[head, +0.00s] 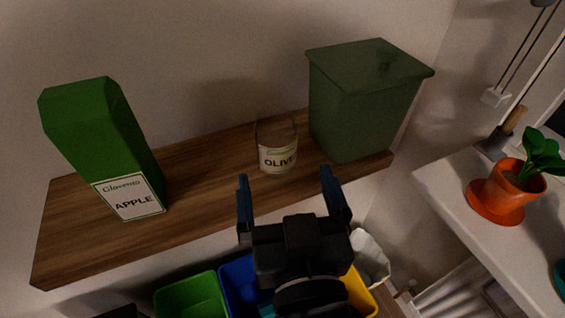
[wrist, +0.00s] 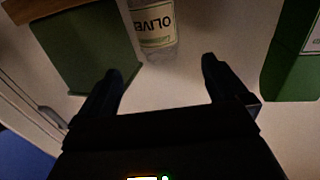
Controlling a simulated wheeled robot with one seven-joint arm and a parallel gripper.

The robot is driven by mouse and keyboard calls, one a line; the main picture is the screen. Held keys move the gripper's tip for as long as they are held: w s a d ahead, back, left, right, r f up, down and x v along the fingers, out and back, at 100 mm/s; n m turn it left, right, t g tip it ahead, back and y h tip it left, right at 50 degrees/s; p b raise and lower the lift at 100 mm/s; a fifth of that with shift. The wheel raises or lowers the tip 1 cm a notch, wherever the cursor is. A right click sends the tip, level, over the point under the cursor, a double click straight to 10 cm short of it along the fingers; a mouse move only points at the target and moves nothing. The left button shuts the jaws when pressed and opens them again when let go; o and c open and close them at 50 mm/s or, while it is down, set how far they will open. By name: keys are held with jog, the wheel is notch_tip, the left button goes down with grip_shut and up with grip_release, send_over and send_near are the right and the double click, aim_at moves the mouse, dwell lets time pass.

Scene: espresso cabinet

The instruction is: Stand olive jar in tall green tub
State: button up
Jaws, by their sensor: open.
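The olive jar (head: 277,148) is a small clear jar with an "OLIVE" label, standing upright on the wooden shelf. It also shows in the wrist view (wrist: 156,28), beyond the fingertips and between them. The tall green tub (head: 360,110) stands on the right end of the shelf, just right of the jar; its top looks covered by a green surface, and I cannot tell whether that is a lid. It also shows in the wrist view (wrist: 85,52). My gripper (head: 289,190) is open and empty, in front of the jar and apart from it.
A green apple carton (head: 105,140) stands on the left of the wooden shelf (head: 215,170). Green (head: 192,296), blue and yellow bins sit below. A potted plant (head: 505,185) stands on a white surface at right. The shelf between carton and jar is clear.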

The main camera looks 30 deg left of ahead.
jog(key=shift+s+d, duration=0.3)
jog(key=shift+s, duration=0.15)
jog(key=s+d+f+m+h, duration=0.25)
jog(key=s+d+f, duration=0.25)
jog(key=d, duration=0.5)
jog(key=s+d+f+m+h, duration=0.25)
jog(key=s+d+f, duration=0.2)
jog(key=d, duration=0.55)
jog(key=s+d+m+h, duration=0.2)
jog(key=s+d+h, duration=0.3)
jog(key=s+d, duration=0.7)
jog(key=shift+v, duration=1.05)
